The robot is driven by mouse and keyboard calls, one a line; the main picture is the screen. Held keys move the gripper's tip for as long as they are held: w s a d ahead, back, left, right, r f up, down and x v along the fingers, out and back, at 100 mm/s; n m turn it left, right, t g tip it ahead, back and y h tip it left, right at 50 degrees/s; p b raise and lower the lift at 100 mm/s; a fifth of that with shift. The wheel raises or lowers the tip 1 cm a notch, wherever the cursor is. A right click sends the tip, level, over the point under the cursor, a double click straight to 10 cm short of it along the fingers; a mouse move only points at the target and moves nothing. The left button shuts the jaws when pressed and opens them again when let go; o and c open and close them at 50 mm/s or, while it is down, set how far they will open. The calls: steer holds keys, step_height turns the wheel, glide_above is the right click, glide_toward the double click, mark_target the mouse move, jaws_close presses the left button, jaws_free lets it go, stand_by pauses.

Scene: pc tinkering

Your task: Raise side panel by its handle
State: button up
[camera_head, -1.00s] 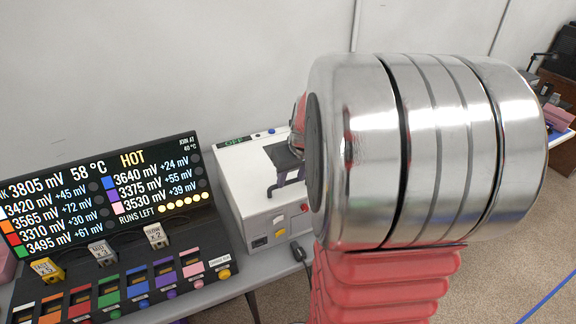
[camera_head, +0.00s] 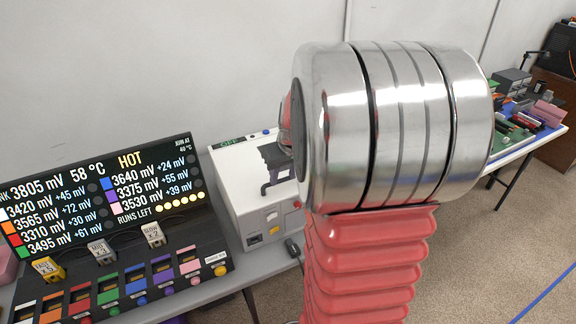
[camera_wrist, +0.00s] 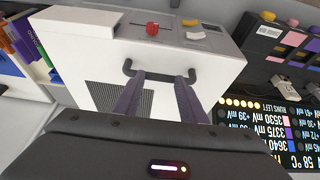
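A white box (camera_head: 232,188) stands on the grey table, right of the display. The wrist view shows a dark handle (camera_wrist: 160,76) on the box's panel, above a dark vent grille. My gripper (camera_wrist: 158,84) has two purple fingers spread apart, with their tips at the handle's bar. I cannot tell whether they touch it.
A display panel (camera_head: 105,190) with coloured slots stands close to the left of the box. A red knob (camera_wrist: 152,29) sits on the box near the handle. A workbench with tools (camera_head: 530,120) stands at the far right. Open floor lies between the tables.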

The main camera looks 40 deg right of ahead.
steer(key=shift+w+a+f, duration=0.1)
steer(key=shift+a+f, duration=0.1)
steer(key=shift+f, duration=0.35)
steer(key=shift+a+f, duration=0.15)
steer(key=shift+f, duration=0.4)
steer(key=shift+r, duration=0.1)
steer(key=shift+w+r, duration=0.4)
steer(key=shift+r, duration=0.2)
steer(key=shift+s+r, duration=0.1)
steer(key=shift+r, duration=0.65)
steer(key=shift+w+r+g, duration=0.2)
steer(key=shift+w+g, duration=0.05)
steer(key=shift+g, duration=0.05)
steer(key=shift+s+r, duration=1.05)
steer(key=shift+s, duration=0.1)
steer(key=shift+r, duration=0.1)
